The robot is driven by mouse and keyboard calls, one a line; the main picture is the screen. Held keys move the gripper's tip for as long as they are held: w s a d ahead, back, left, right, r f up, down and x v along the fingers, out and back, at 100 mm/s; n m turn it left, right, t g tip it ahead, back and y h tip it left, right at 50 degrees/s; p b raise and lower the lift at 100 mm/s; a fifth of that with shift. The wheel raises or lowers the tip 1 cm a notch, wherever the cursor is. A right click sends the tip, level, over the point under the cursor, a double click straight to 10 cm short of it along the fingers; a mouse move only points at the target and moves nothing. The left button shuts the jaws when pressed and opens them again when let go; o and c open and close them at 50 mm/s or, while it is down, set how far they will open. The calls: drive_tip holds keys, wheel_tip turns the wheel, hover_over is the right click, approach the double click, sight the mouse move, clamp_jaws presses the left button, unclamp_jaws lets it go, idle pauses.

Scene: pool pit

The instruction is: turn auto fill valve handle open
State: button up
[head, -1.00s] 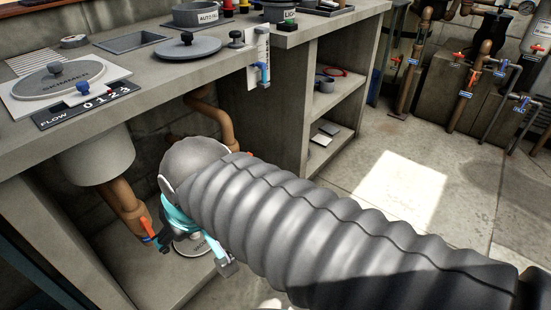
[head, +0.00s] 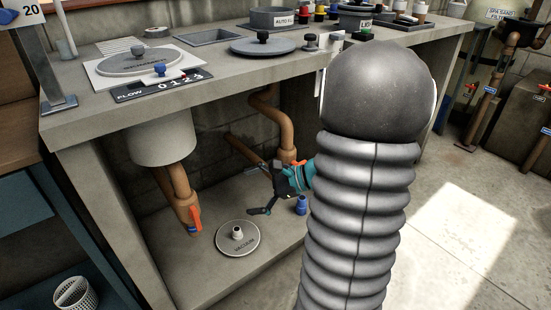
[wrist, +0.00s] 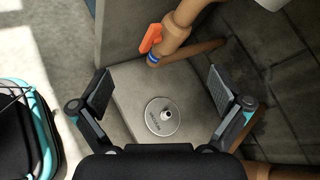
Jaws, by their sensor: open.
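An orange valve handle (head: 195,217) with a blue band below it sits on the brown pipe under the counter's left basin. In the wrist view the orange handle (wrist: 151,38) is beyond the fingertips, above and a little left of the middle. The wrist view shows my gripper (wrist: 162,92) open and empty. My arm hides part of the second pipe (head: 284,125).
A round vacuum plate (head: 238,247) lies on the lower shelf; a blue fitting (head: 302,205) stands near my gripper. The counter (head: 75,120) overhangs this space. A pot with a partly hidden "AUTO" label (head: 275,17) stands on top.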

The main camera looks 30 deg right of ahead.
drive_tip(key=d+f+m+t+h+b, duration=0.1)
drive_tip(key=d+f+m+t+h, duration=0.3)
drive_tip(key=d, duration=0.5)
drive_tip(key=d+f+m+t+h, duration=0.2)
drive_tip(key=d+f+m+t, duration=0.15)
drive_tip(key=d+m, duration=0.4)
drive_tip(key=d+f+m+t+h+b, duration=0.1)
drive_tip(key=d+f+m+t+h, duration=0.25)
drive_tip(key=d, duration=0.65)
drive_tip(key=shift+g, duration=0.6)
drive_tip(key=w, duration=0.4)
drive_tip(key=w+f, duration=0.1)
drive_tip(key=w, duration=0.3)
drive_tip(key=w+a, duration=0.1)
drive_tip(key=w, duration=0.3)
drive_tip(key=shift+w+f+p, duration=0.15)
drive_tip(key=shift+w+p, duration=0.05)
drive_tip(key=shift+p, duration=0.2)
drive_tip(key=shift+c, duration=0.3)
drive_tip(key=c, duration=0.7)
